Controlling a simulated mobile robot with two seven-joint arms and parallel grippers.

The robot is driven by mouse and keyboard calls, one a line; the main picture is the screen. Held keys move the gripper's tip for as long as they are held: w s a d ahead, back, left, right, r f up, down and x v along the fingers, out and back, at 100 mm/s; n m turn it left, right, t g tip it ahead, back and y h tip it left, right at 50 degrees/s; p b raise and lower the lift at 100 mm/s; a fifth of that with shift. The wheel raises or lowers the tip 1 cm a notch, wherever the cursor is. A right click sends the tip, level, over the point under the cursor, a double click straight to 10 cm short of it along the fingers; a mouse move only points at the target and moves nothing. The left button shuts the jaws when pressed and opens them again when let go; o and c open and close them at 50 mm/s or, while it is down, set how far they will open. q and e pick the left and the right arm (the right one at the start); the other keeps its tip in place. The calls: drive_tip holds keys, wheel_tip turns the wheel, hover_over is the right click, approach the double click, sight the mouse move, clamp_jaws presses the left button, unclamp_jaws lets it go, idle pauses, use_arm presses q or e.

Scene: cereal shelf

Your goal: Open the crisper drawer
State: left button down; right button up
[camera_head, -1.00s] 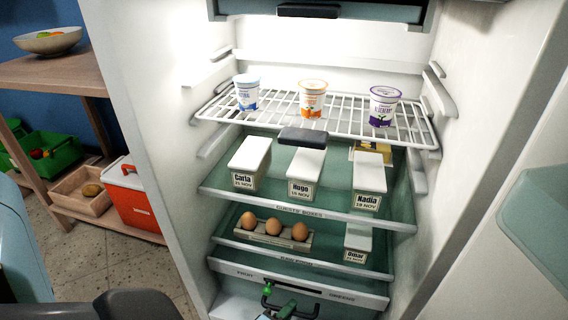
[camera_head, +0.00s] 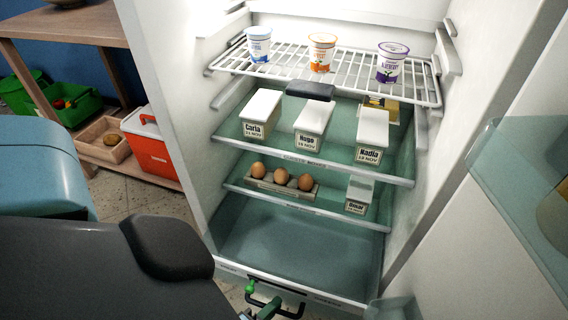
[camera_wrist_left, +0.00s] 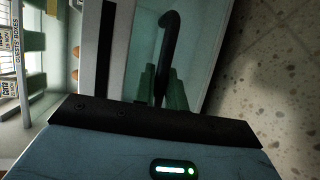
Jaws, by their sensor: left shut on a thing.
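The dark bar handle (camera_head: 291,314) is on the drawer front, at the bottom of the head view. My left gripper (camera_head: 259,304), with green fingers, is shut on this handle. In the left wrist view the black handle (camera_wrist_left: 168,48) curves up between the two fingers (camera_wrist_left: 161,85). The lower part of the gripper is cut off in the head view. My right gripper is not seen.
Lidded name-labelled boxes (camera_head: 313,119), an egg tray (camera_head: 281,187) and yogurt cups (camera_head: 393,62) stand on the shelves above. The open fridge door with clear bins (camera_head: 520,190) is at right.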

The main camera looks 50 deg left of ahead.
use_arm(q)
drive_tip(key=shift+s+d, duration=0.35)
drive_tip(key=shift+s, duration=0.2)
drive_tip(key=shift+s+d, duration=0.3)
drive_tip(key=shift+s, duration=0.25)
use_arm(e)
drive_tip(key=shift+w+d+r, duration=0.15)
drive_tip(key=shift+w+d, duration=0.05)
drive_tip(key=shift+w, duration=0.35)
use_arm(q)
drive_tip(key=c, duration=1.7)
unclamp_jaws()
drive_tip(key=shift+o, duration=1.2)
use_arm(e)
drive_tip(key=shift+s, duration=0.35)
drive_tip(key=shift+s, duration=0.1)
